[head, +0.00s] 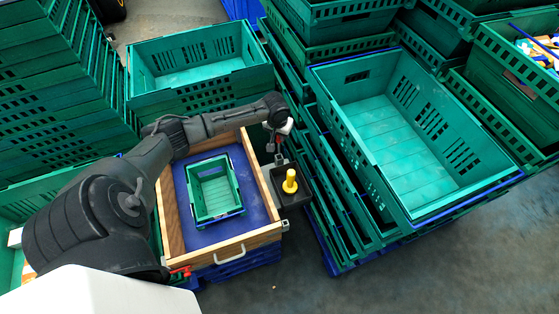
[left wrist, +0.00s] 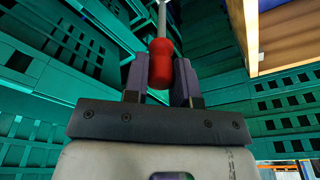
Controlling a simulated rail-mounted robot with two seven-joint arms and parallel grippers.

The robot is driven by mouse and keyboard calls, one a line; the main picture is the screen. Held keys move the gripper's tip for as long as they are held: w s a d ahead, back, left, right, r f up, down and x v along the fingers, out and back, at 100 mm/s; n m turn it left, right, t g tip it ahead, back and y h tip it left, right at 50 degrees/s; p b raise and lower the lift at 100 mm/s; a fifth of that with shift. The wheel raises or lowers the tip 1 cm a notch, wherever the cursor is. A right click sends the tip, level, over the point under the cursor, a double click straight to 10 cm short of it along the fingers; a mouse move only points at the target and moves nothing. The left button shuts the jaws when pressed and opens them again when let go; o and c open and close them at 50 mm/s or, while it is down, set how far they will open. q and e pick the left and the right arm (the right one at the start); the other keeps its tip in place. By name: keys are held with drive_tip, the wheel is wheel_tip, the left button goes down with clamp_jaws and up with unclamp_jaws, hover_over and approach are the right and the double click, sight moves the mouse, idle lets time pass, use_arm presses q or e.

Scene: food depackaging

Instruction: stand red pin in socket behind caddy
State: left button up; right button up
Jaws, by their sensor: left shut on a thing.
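A thin grey shaft runs from the pin's red part to the top edge of that view. A small green caddy (head: 241,208) sits on the tray's blue floor, left of and nearer than the gripper. I cannot make out the socket clearly; the gripper and arm cover part of the tray's far edge. My right gripper is out of view.
A black holder (head: 301,200) with a yellow pin (head: 290,181) is fixed by the tray's right side, close to the gripper. The wooden tray rim (head: 235,243) has a front handle. Green crates (head: 430,205) stand right, left and behind. Grey floor is clear in front.

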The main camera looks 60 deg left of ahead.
sight(279, 153)
use_arm(q)
wheel_tip(279, 153, down, 9)
drive_tip(key=shift+f+b, duration=0.15)
drive_tip(key=shift+b, duration=0.95)
drive_tip(key=o, duration=0.9)
drive_tip(key=shift+o, duration=0.2)
